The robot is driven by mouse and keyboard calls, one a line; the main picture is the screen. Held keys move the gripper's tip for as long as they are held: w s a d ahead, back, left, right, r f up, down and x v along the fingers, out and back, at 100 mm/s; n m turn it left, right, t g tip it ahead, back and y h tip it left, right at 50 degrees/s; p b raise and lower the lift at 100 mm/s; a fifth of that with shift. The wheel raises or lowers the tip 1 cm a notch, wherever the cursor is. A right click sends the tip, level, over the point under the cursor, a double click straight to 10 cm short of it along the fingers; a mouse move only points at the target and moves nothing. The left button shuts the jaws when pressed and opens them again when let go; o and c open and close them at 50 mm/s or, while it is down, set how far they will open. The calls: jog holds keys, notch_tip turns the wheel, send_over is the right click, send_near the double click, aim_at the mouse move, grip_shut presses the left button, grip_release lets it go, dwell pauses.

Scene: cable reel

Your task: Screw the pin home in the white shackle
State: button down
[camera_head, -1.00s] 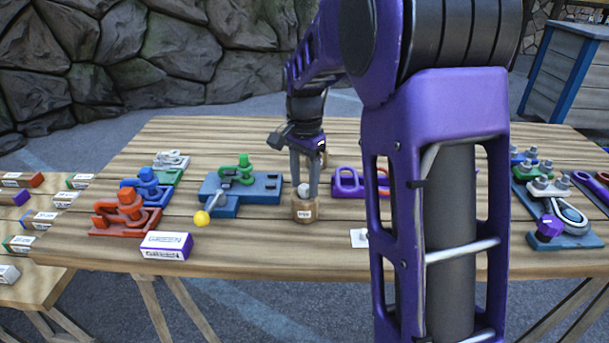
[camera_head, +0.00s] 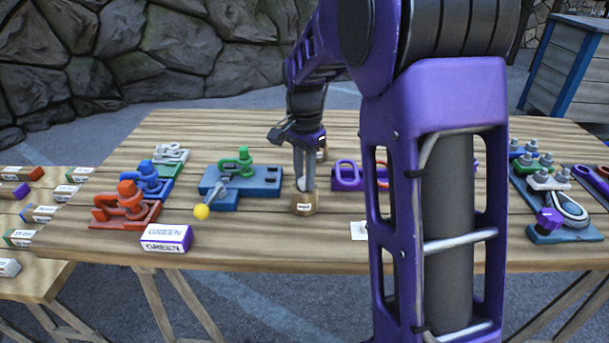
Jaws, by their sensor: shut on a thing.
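The white shackle (camera_head: 171,153) sits on a green base at the back of the left group on the table. My gripper (camera_head: 305,187) points straight down at a small round wooden block (camera_head: 303,204) with a label, near the middle of the table. Its fingers are shut on the small white-topped pin standing in that block. The fingers now hide most of the pin. My gripper is well to the right of the white shackle.
Blue (camera_head: 148,178) and red (camera_head: 127,203) shackles stand in front of the white one. A blue fixture (camera_head: 258,183) with a green shackle and a yellow-ended lever lies between them and my gripper. A box marked GREEN (camera_head: 166,238) lies at the front left.

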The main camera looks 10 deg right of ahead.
jog(key=shift+r+p, duration=2.2)
jog(key=shift+r, duration=0.45)
